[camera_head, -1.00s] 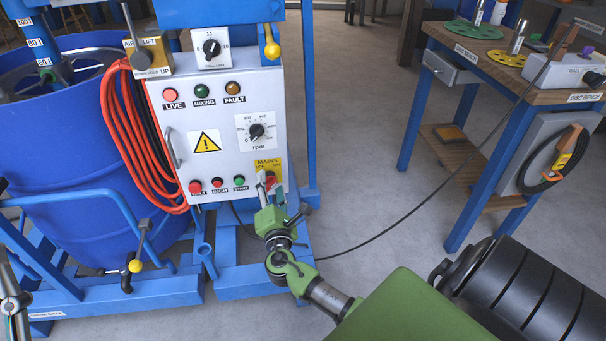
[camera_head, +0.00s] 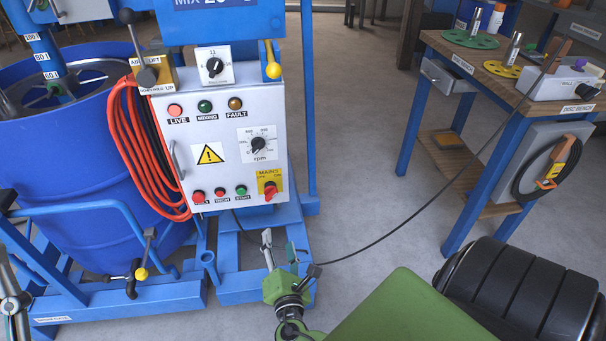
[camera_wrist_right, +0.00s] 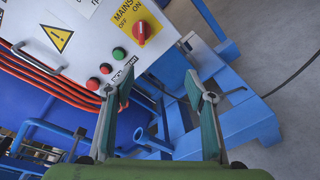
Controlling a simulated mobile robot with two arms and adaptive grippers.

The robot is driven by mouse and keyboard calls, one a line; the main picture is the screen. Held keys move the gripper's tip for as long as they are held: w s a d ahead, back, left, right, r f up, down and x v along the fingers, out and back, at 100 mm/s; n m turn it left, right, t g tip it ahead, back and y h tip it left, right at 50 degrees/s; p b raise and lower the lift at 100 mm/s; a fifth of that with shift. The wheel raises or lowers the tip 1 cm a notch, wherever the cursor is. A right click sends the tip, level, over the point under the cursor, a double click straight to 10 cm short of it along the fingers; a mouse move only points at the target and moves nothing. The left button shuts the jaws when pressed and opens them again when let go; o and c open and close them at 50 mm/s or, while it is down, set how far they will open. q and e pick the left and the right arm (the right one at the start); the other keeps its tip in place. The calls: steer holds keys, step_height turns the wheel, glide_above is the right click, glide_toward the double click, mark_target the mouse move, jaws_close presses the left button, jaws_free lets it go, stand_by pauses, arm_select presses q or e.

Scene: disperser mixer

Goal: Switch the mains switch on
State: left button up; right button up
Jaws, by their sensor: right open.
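The mains switch (camera_head: 270,190) is a red knob on a yellow plate marked OFF and ON, at the lower right of the white control panel (camera_head: 225,135).
The LIVE lamp (camera_head: 175,110) looks pale red. Orange hose (camera_head: 140,160) hangs beside the panel. A cable (camera_head: 400,225) runs to the disc bench (camera_head: 480,70) at right. Blue frame legs stand below the panel.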

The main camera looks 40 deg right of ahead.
steer(key=s+f+m+g+y+p, duration=0.2)
steer(key=s+f, duration=0.3)
steer(key=f, duration=0.3)
steer(key=s+a+f+m+g+y+p, duration=0.1)
steer(key=s+f+g+p, duration=0.3)
steer(key=f, duration=0.4)
steer(key=shift+s+a+f+m+y+p, duration=0.15)
steer(key=shift+s+f+m+y+p, duration=0.3)
steer(key=shift+s+m+p, duration=0.35)
steer(key=shift+r, duration=0.1)
